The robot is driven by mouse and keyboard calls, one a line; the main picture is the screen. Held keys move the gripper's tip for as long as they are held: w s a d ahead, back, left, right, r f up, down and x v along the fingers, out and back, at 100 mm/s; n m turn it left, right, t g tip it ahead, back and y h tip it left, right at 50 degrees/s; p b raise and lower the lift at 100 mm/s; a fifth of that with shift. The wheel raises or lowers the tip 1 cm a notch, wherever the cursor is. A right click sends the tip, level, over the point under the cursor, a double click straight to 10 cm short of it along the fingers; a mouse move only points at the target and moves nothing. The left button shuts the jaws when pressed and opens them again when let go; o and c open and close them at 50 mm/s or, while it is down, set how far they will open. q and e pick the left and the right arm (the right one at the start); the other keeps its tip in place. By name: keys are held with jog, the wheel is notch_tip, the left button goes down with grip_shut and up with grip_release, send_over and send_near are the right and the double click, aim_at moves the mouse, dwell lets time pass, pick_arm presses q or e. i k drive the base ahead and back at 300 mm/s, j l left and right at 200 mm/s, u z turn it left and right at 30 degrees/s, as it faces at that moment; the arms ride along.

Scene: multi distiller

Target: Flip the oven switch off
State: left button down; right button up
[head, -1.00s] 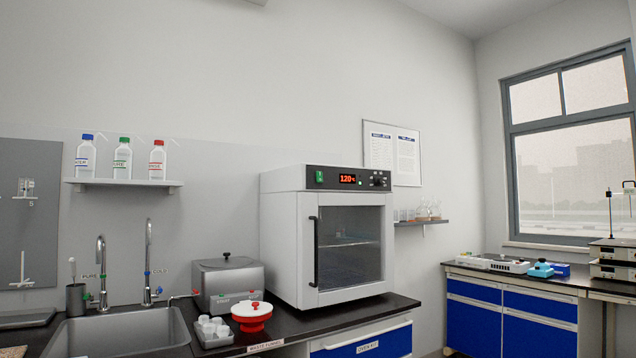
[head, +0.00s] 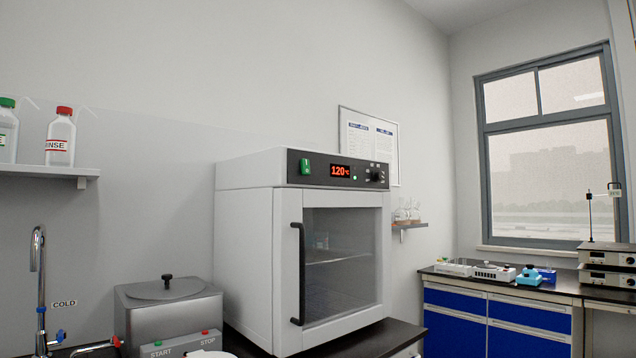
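The oven (head: 245,248) is a white box with a glass door and a black vertical handle (head: 299,273). It stands on the dark bench, and its door is shut. Its black top panel carries a green switch (head: 305,167) at the left, a red display (head: 340,171) reading 120 °C, a small lit green light (head: 354,178) and a dark knob (head: 375,175) at the right. The switch's exact rocker position is too small to tell. Neither of my grippers shows in the head view.
A steel bath (head: 168,306) with start and stop buttons stands left of the oven. A tap (head: 39,283) is at the far left, below a shelf (head: 40,171) with bottles. Blue-drawer cabinets (head: 455,310) stand at the right under the window. The air before the oven is clear.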

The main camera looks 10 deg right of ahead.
aim_at(305, 163)
jog(key=i+l, duration=0.35)
jog(key=l, duration=0.2)
jog(key=i+l, duration=0.35)
jog(key=l, duration=0.15)
